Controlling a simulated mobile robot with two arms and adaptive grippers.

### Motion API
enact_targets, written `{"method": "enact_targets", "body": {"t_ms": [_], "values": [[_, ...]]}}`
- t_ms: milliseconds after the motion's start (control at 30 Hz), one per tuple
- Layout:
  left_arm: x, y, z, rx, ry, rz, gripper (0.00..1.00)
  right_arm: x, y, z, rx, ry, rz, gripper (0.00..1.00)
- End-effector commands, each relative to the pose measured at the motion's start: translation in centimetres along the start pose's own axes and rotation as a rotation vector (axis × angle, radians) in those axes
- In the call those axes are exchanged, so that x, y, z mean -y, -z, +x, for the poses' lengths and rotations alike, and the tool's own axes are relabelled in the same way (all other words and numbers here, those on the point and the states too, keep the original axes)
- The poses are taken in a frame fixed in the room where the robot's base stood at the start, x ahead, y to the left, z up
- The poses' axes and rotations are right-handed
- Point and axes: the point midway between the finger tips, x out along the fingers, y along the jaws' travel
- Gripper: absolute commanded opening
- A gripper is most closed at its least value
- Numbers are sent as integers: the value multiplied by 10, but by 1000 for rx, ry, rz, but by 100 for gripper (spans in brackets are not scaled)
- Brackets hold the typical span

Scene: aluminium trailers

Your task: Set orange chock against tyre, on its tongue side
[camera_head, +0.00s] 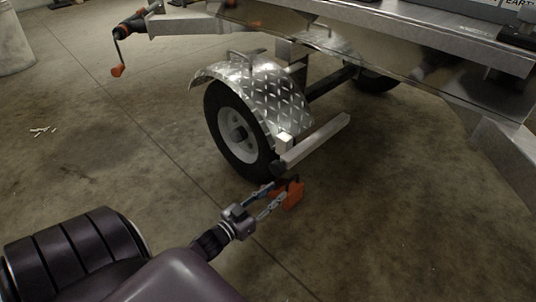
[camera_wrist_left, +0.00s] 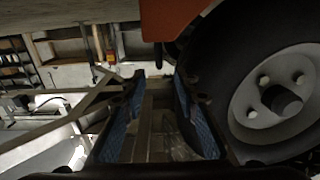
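An orange chock (camera_head: 293,195) is at the tips of my left gripper (camera_head: 281,190), to the right of the foot of the tyre (camera_head: 232,128). In the left wrist view the chock (camera_wrist_left: 182,14) fills the top middle, with the tyre (camera_wrist_left: 205,62) close to its right. A small gap shows between chock and tyre in the head view; contact is unclear. The left gripper's blue-padded fingers (camera_wrist_left: 158,75) stand somewhat apart in the wrist view, with a dark part near their tips. Whether they grip the chock is unclear. My right gripper is not seen.
The aluminium trailer (camera_head: 440,50) overhangs the wheel, with a tread-plate mudguard (camera_head: 265,92) above the tyre and a metal bar (camera_head: 318,143) low beside it. The concrete floor in front is clear.

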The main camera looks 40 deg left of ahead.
Motion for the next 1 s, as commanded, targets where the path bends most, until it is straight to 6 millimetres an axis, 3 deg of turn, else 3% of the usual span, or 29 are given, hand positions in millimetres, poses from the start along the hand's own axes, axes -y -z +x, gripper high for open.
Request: {"method": "enact_targets", "body": {"t_ms": [100, 267, 1000], "values": [[-1, 0, -16, 0, -2, 0, 28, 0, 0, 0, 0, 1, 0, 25], [0, 0, -26, -1, -1, 0, 28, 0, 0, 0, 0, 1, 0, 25], [-1, 0, -26, 0, -1, 0, 28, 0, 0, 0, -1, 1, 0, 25]]}}
